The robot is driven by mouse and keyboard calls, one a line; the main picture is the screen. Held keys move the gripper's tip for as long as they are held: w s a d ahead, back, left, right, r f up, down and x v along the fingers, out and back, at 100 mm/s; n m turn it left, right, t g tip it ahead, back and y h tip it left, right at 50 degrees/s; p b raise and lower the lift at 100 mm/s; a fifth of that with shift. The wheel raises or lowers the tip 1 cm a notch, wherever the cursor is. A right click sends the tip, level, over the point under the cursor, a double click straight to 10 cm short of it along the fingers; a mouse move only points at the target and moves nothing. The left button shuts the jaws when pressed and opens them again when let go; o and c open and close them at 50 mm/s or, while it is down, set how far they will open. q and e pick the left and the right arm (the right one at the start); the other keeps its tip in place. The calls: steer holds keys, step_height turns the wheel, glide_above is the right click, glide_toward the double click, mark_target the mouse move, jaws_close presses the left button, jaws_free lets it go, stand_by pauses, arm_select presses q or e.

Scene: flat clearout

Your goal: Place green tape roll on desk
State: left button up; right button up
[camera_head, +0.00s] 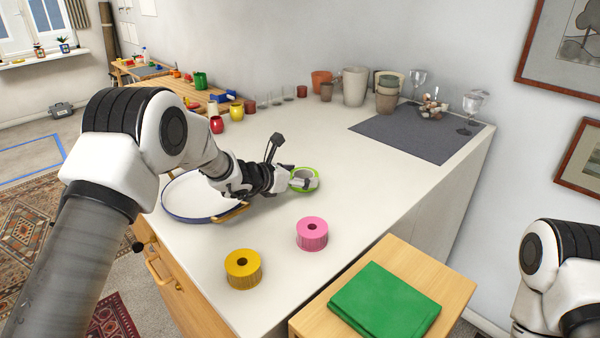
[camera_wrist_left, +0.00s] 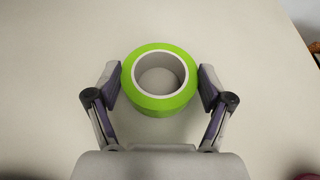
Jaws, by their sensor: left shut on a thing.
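The green tape roll (camera_head: 317,183) is at the middle of the white desk (camera_head: 360,195), with its hole facing up. It also shows in the left wrist view, its green band (camera_wrist_left: 160,103) around a pale core. My left gripper (camera_head: 299,181) is shut on it, with one finger on each side of the roll in the left wrist view (camera_wrist_left: 160,84). I cannot tell whether the roll touches the desk or hangs just above it. My right gripper is out of view; only part of my right arm shows at the right edge.
A pink tape roll (camera_head: 312,234) and a yellow tape roll (camera_head: 243,269) stand nearer. A blue-rimmed white pan (camera_head: 178,213) lies left under my left arm. Pots (camera_head: 355,86), glasses and a grey mat (camera_head: 410,135) are at the back. The desk's right side is clear.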

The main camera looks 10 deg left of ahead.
arm_select(q)
steer(key=shift+s+a, duration=0.1)
steer(key=shift+f+b, duration=0.1)
steer(key=shift+b, duration=0.2)
steer(key=o, duration=1)
steer(key=shift+o, duration=0.2)
